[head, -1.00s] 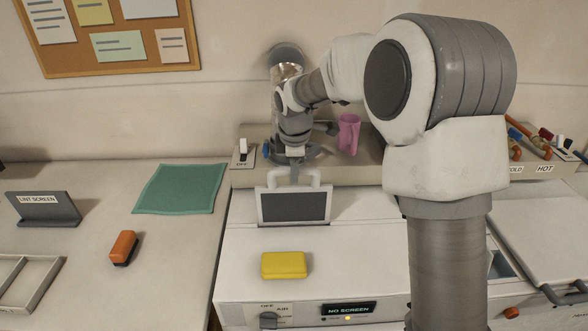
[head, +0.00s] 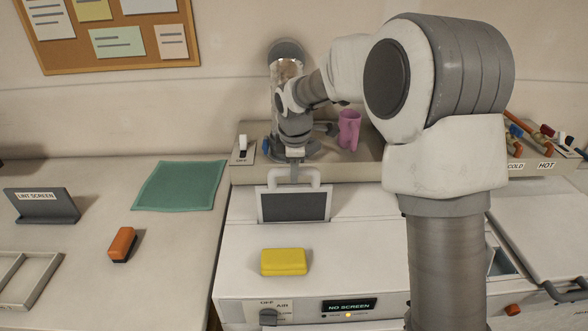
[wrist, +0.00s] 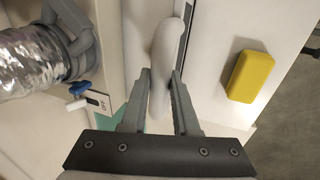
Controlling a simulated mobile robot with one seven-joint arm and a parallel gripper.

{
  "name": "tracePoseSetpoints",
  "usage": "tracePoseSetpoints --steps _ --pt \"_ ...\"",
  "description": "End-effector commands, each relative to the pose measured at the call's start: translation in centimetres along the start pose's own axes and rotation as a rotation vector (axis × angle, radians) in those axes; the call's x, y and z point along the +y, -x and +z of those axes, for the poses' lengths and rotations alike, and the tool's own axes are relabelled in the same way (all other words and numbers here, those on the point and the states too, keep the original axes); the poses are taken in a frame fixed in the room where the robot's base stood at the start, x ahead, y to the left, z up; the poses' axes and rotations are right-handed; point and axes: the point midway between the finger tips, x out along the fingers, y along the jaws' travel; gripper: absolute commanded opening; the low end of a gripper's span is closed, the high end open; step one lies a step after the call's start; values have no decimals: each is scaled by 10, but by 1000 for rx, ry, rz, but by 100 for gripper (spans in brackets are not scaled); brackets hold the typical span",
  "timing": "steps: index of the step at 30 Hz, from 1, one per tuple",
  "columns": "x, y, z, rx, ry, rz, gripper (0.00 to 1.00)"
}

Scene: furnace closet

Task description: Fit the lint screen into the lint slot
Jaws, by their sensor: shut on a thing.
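The lint screen (head: 294,206) is a white-framed panel with a dark mesh and a white loop handle. It stands tilted on the white dryer top, near the back panel. My gripper (head: 294,178) is above it, shut on the handle. In the wrist view, my gripper (wrist: 160,88) has its two fingers on either side of the white handle (wrist: 168,50). The lint slot cannot be made out; the screen hides the area behind and below it. The dryer display (head: 349,305) reads NO SCREEN.
A yellow block (head: 284,262) lies on the dryer in front of the screen. A pink mug (head: 349,129) stands on the back ledge, near a silver duct (head: 284,75). On the left counter are an orange brush (head: 122,244), a teal cloth (head: 180,186) and a labelled holder (head: 42,207).

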Motion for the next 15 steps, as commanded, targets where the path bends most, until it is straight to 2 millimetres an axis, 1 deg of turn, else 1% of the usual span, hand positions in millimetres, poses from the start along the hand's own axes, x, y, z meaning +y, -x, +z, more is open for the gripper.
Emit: tracePoseSetpoints --steps 15 --pt "-4 -13 0 0 0 0 0"
